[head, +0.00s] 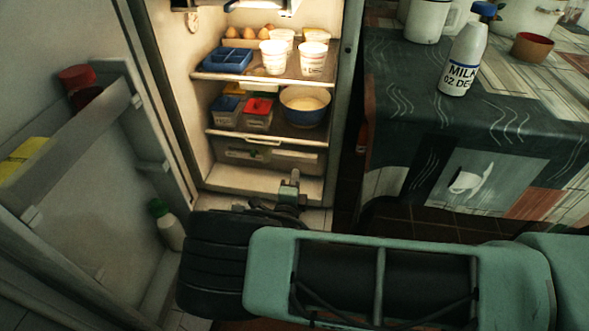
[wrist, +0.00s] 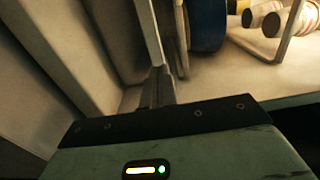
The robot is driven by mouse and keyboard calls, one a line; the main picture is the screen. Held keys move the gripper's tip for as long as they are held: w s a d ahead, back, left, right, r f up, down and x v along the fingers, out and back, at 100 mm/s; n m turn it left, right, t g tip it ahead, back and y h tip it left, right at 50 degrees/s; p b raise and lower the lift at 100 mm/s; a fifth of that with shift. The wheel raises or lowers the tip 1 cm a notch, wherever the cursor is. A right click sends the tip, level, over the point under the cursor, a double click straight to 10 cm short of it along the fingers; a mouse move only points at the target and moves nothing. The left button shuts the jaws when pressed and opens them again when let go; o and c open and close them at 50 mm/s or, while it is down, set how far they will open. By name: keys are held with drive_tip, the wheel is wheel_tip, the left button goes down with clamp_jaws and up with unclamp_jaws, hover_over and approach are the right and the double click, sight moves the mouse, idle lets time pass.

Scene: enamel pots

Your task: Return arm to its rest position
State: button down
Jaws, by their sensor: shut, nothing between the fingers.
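My arm (head: 400,285) stretches across the bottom of the head view, from the right toward the open fridge. My gripper (head: 293,176) is low in front of the fridge's lower part, below the shelves. In the wrist view my gripper (wrist: 160,75) has its fingers together with nothing held between them. A pale fridge surface lies beyond the fingers in that view. My arm hides part of the fridge's foot and the floor in the head view.
The open fridge door (head: 100,185) stands left of my arm, with a bottle (head: 166,226) low in it. The lower shelf holds a blue bowl (head: 306,106) and tubs. A draped table (head: 405,75) with a milk bottle (head: 464,60) stands right.

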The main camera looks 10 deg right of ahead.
drive_tip(key=p+v, duration=0.1)
drive_tip(key=v, duration=0.7)
drive_tip(key=s+d+r+m+g+h, duration=0.2)
drive_tip(key=s+d+r+m+g, duration=0.4)
drive_tip(key=m, duration=0.5)
drive_tip(key=s+d+r+m+g+h, duration=0.1)
drive_tip(key=s+r+m+g, duration=0.3)
drive_tip(key=m+g, duration=0.5)
drive_tip(key=s+r+m+g+y, duration=0.1)
drive_tip(key=s+r+m+y, duration=0.4)
drive_tip(key=s+r+m, duration=0.45)
drive_tip(key=s+r+m+g+y, duration=0.1)
drive_tip(key=s+r+m+y, duration=0.45)
drive_tip(key=r+m, duration=0.55)
wheel_tip(320, 180, up, 26)
drive_tip(key=m+p, duration=0.1)
drive_tip(key=p, duration=2.6)
drive_tip(key=shift+s+r+m+h+p, duration=0.2)
drive_tip(key=shift+s+m+h+p, duration=0.05)
drive_tip(key=shift+m+h+p, duration=0.15)
